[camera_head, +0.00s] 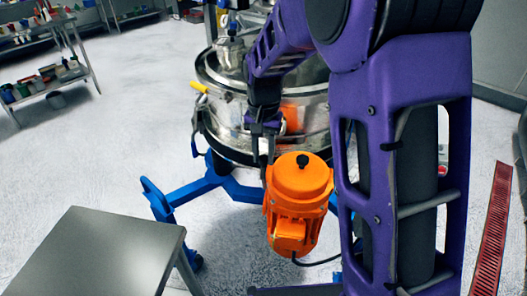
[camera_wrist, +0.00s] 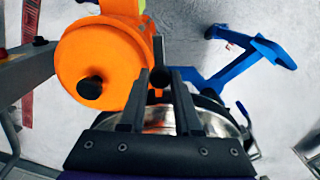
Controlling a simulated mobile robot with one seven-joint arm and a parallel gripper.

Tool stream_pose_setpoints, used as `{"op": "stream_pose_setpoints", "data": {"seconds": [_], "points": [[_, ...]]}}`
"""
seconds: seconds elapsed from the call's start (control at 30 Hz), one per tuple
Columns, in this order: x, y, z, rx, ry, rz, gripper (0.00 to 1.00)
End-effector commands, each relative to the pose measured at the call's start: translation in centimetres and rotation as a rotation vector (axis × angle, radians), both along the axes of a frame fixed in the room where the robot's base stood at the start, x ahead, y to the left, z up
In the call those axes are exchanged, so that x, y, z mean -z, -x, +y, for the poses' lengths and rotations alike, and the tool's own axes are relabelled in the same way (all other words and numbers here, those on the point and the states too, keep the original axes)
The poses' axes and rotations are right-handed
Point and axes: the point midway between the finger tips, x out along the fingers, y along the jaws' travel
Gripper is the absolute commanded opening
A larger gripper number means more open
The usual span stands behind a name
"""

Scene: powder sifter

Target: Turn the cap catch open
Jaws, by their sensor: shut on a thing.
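The sifter's round silver drum (camera_head: 316,118) stands in the middle of the head view, partly hidden by my arm. My gripper (camera_head: 264,150) points down at the drum's front side, just above the orange motor. In the wrist view my gripper (camera_wrist: 160,84) has its two dark fingers around a small dark round-ended piece (camera_wrist: 159,77), which looks like the cap catch. The jaws are shut on it. The catch's shape and angle are mostly hidden. A yellow-handled lever (camera_head: 199,87) shows at the drum's left rim, apart from my gripper.
The orange motor (camera_head: 298,190) is close below my gripper; it also fills the wrist view's upper left (camera_wrist: 98,65). Blue legs (camera_head: 190,190) spread under the sifter. A grey table (camera_head: 95,255) stands front left. A shelf (camera_head: 45,85) is at the back left, with open floor between.

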Motion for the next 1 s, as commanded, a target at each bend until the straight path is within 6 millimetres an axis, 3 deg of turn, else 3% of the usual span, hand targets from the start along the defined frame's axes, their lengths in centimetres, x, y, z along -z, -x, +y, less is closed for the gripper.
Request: {"op": "stream_pose_setpoints", "data": {"seconds": [0.73,0.77,0.9,1.0], "points": [[-0.09,-0.10,0.01,0.092,-0.001,-0.003,0.00],[-0.10,-0.10,0.01,0.092,-0.001,-0.003,0.34],[-0.08,-0.08,0.01,0.091,0.000,-0.002,0.59],[-0.05,-0.05,0.00,0.091,0.000,-0.002,0.62]]}}
